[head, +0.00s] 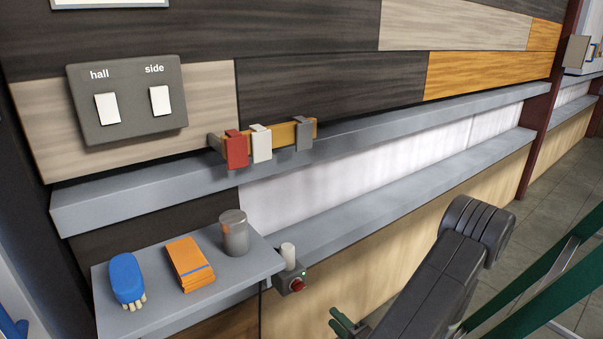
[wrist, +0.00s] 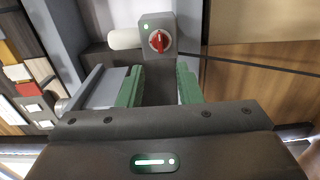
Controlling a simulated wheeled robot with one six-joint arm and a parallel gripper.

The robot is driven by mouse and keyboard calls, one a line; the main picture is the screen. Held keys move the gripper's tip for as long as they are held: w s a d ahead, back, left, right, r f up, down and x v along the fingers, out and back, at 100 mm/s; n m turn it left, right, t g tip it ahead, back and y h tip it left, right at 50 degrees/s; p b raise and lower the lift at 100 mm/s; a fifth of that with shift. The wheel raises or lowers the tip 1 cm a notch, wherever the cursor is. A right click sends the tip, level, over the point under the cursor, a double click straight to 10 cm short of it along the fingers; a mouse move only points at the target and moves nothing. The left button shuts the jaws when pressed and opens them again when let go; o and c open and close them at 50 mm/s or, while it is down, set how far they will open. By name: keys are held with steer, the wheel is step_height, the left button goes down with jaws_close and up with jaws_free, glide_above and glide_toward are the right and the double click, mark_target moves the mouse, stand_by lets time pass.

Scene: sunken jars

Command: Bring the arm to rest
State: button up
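My gripper (wrist: 158,88) shows in the wrist view with its two green fingers apart and nothing between them. In the head view, part of a green finger (head: 342,322) shows at the bottom edge, below and right of a small grey box (head: 286,283). The rest of the gripper is hidden or out of frame there. The box has a red knob, a green light and a white cylinder (head: 288,256) at its top. In the wrist view, the box (wrist: 157,25) lies just beyond the fingertips, seemingly apart from them. My dark arm crosses the lower right of the head view.
A low grey shelf (head: 200,305) holds a blue brush-like object (head: 127,278), an orange block (head: 190,263) and a grey metal jar (head: 234,234). A rail with red, white and grey clips (head: 270,138) and a switch panel (head: 128,98) are above. Floor shows at right.

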mark_target(303, 287)
steer(key=w+a+n+b, duration=0.2)
steer(key=w+n, duration=0.1)
steer(key=w+a+n+b, duration=0.1)
steer(key=w+a+n, duration=0.1)
steer(key=w+a, duration=0.1)
steer(key=w+a+n+b, duration=0.2)
steer(key=w+a+n, duration=0.1)
steer(key=w, duration=0.1)
steer(key=shift+w+r+n+b, duration=0.15)
steer(key=shift+r+n+b, duration=0.15)
steer(key=shift+b, duration=0.05)
steer(key=shift+r+n+b, duration=0.2)
steer(key=shift+n+b, duration=0.15)
steer(key=shift+n, duration=0.35)
stand_by(0.5)
